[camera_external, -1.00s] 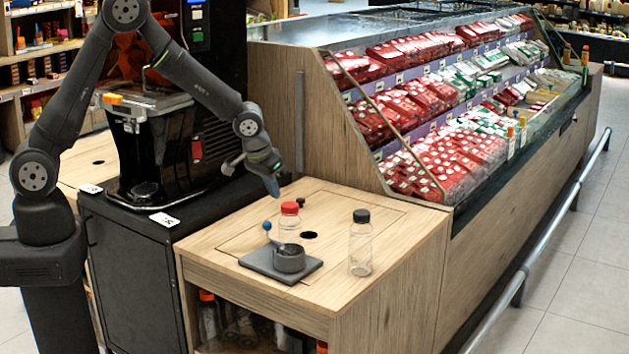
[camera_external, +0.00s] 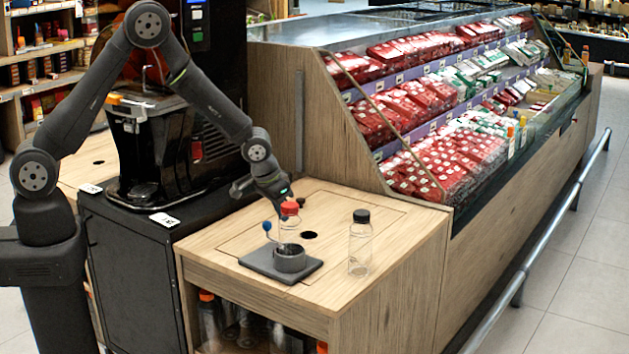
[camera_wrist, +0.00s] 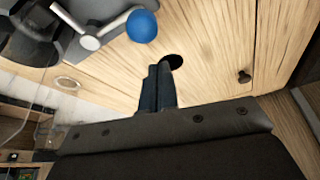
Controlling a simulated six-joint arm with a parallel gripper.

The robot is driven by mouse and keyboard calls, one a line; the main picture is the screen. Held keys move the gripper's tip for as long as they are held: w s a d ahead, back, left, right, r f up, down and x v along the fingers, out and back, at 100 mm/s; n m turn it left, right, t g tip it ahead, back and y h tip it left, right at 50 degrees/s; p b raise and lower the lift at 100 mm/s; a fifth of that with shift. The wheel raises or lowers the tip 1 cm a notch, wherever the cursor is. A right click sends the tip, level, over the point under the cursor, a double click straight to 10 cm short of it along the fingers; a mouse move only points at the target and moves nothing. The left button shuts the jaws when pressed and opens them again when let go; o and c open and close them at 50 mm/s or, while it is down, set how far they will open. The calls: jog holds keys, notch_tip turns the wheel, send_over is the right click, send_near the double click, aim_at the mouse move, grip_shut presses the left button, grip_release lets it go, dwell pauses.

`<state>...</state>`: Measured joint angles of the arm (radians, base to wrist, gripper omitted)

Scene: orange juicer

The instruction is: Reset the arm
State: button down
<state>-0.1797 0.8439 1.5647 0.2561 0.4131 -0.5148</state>
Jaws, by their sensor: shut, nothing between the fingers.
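My gripper (camera_external: 284,200) is shut and empty. The black-capped clear bottle (camera_external: 360,245) stands upright to the right. A grey base plate (camera_external: 256,262) with a round dark holder (camera_external: 290,259) and a blue-ball lever (camera_external: 267,226) is in front; the blue ball (camera_wrist: 142,26) also shows in the wrist view.
The black juicer (camera_external: 150,140) stands on a dark cabinet (camera_external: 130,250) to the left. A display case (camera_external: 400,170) of red and green packs rises behind the counter (camera_external: 400,230). The counter's right front corner is clear. Several bottles are on the shelf underneath.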

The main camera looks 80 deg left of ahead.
jog(key=shift+w+d+m+h, duration=0.1)
jog(key=shift+w+m+h, duration=0.25)
jog(key=shift+w+m, duration=0.5)
jog(key=shift+w+m+h, duration=0.35)
jog(key=shift+w+m, duration=0.15)
jog(key=shift+m, duration=0.65)
